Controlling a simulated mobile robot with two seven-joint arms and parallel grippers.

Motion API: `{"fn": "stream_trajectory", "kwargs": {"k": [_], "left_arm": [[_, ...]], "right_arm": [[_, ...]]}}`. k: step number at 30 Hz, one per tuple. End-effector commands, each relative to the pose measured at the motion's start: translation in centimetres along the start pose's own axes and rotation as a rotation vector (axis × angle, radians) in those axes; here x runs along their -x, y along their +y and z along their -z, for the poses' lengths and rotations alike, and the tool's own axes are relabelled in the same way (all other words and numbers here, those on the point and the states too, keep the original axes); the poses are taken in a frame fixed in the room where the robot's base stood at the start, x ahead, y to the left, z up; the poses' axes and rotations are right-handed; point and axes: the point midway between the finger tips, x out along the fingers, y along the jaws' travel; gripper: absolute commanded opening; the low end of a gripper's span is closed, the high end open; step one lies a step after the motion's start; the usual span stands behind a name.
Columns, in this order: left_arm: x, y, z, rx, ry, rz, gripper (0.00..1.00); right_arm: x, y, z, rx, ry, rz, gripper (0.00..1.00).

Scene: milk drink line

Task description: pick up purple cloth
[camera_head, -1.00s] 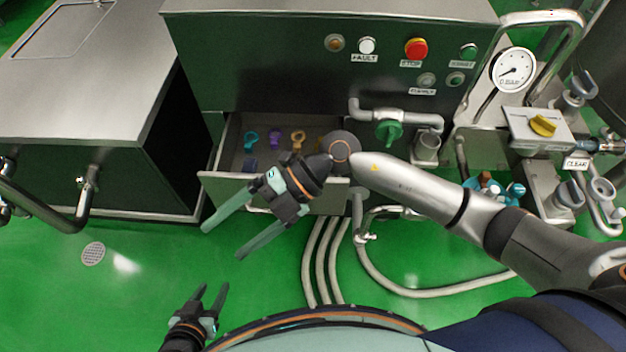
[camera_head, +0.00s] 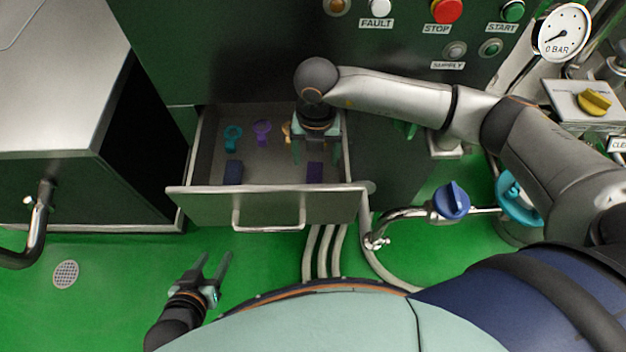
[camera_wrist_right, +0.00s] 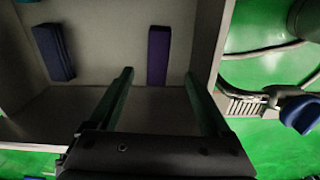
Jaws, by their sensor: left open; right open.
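The purple cloth (camera_head: 315,172) is a small folded block lying in the open drawer (camera_head: 262,205), near its right front. In the right wrist view the purple cloth (camera_wrist_right: 159,56) lies on the drawer floor, ahead of and between my open fingers. My right gripper (camera_head: 316,160) points down into the drawer, open and empty, above the cloth. It also shows in the right wrist view (camera_wrist_right: 160,85), with nothing between its fingers. My left gripper (camera_head: 214,268) is open and empty, low at the left, over the green floor.
A dark blue cloth (camera_head: 233,172) lies left in the drawer. Behind it are a teal ring-shaped item (camera_head: 232,133), a purple one (camera_head: 262,130) and a yellow one (camera_head: 287,130), partly hidden. The drawer's right wall (camera_wrist_right: 222,45) is close to my right gripper.

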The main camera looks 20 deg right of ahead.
Motion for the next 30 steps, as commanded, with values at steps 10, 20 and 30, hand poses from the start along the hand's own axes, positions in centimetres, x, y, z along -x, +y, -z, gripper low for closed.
{"fn": "stream_trajectory", "kwargs": {"k": [10, 20, 30], "left_arm": [[-0.3, -0.1, -0.3, 0.000, 0.002, 0.002, 0.50], [-0.7, -0.3, -0.9, -0.001, 0.000, 0.005, 0.50], [-0.6, -0.4, -0.9, -0.001, 0.000, 0.006, 0.50]], "right_arm": [[-3.9, 0.1, 0.1, 0.001, 0.001, -0.002, 0.82], [-8.3, 0.3, 0.3, 0.001, 0.001, -0.001, 0.82], [-8.6, 0.3, 0.3, 0.002, 0.001, -0.002, 0.76]]}}
